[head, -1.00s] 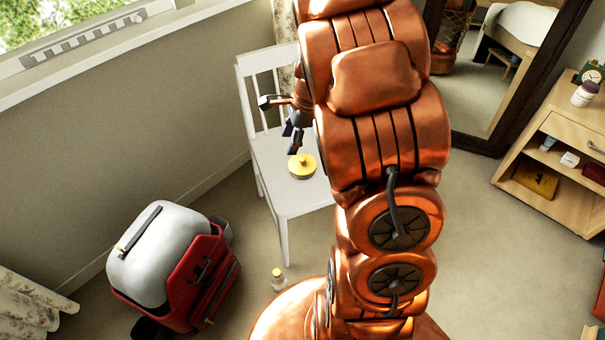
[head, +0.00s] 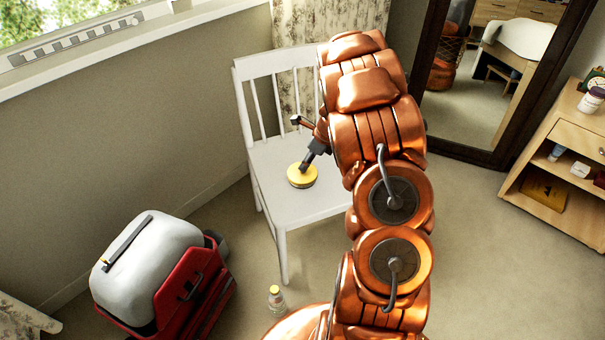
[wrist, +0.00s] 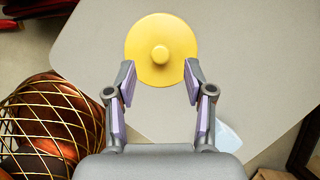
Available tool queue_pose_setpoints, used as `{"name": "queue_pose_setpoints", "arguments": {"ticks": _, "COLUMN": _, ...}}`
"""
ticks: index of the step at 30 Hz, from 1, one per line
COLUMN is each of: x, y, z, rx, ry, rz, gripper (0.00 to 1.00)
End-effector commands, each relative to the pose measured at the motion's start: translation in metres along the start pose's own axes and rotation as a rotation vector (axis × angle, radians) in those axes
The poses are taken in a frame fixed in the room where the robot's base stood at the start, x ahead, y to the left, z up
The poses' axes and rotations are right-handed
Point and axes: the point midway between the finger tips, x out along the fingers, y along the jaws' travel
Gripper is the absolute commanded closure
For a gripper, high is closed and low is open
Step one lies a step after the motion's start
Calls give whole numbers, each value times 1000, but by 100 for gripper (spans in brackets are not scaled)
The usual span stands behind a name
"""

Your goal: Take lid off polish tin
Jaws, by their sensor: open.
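The polish tin (head: 302,175) sits on the seat of a white chair (head: 290,205). Its round yellow lid with a small central knob is on top, and in the wrist view the lid (wrist: 161,74) hides the tin's body. My gripper (head: 305,164) is at the tin, coming in from the upper right in the head view. In the wrist view my gripper (wrist: 160,80) is open, with one finger on each side of the lid's near part and the knob beyond the fingertips. I cannot tell whether the fingers touch the lid.
A small yellow-capped bottle (head: 276,298) stands on the floor near the chair's front leg. A mirror (head: 490,90) and a wooden cabinet (head: 560,200) are at the right.

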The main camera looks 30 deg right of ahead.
Motion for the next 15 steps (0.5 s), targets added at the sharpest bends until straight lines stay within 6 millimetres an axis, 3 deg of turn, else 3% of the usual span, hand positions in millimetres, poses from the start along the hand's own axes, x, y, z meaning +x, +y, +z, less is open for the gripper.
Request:
{"name": "queue_pose_setpoints", "arguments": {"ticks": 6, "x": 32, "y": -1, "z": 0, "rx": -3, "ry": 1, "rz": -1, "gripper": 47}}
{"name": "queue_pose_setpoints", "arguments": {"ticks": 15, "x": 40, "y": -1, "z": 1, "rx": -2, "ry": 0, "rz": -2, "gripper": 47}}
